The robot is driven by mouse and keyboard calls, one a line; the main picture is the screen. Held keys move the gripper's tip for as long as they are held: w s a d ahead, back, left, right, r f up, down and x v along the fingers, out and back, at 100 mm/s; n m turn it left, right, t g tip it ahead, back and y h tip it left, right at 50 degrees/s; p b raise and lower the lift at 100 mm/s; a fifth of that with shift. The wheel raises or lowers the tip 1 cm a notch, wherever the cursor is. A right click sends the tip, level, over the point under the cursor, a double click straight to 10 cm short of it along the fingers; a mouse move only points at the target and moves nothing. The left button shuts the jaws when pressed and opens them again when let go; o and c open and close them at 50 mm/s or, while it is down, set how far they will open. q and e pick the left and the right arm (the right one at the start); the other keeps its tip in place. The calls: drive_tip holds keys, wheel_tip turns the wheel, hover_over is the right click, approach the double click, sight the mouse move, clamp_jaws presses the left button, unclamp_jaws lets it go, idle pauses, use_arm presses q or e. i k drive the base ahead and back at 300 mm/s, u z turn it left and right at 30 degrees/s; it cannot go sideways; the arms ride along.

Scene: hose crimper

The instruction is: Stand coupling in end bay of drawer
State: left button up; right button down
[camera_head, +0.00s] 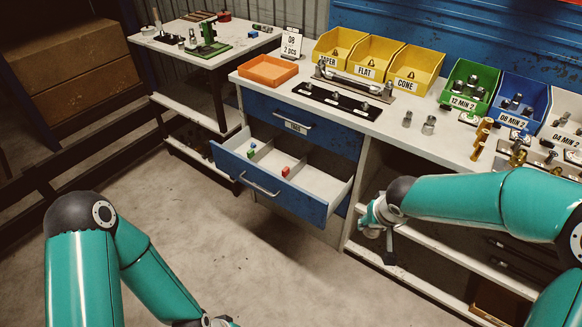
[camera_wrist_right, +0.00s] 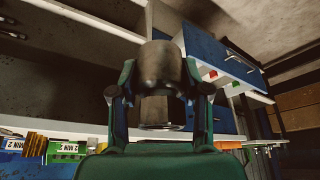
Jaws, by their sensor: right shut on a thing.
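The blue-fronted drawer (camera_head: 277,196) is pulled out below the bench, with pale dividers making bays. Its right end bay (camera_head: 321,182) looks empty. My right gripper (camera_wrist_right: 160,98) is shut on a grey metal coupling (camera_wrist_right: 161,66), which stands out between the fingers in the wrist view. In the head view this gripper is right of the drawer, in front of the bench's open shelves. My left gripper (camera_head: 216,321) is mostly cut off at the bottom edge.
On the bench (camera_head: 400,128) stand yellow bins (camera_head: 372,60), a green bin (camera_head: 468,87), a blue bin (camera_head: 518,103), an orange tray (camera_head: 267,70) and a black rack (camera_head: 343,98). Two loose metal fittings (camera_head: 428,125) stand near the bench front. The floor left of the drawer is clear.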

sight(329, 199)
drive_tip(key=u, duration=0.05)
drive_tip(key=i, duration=0.85)
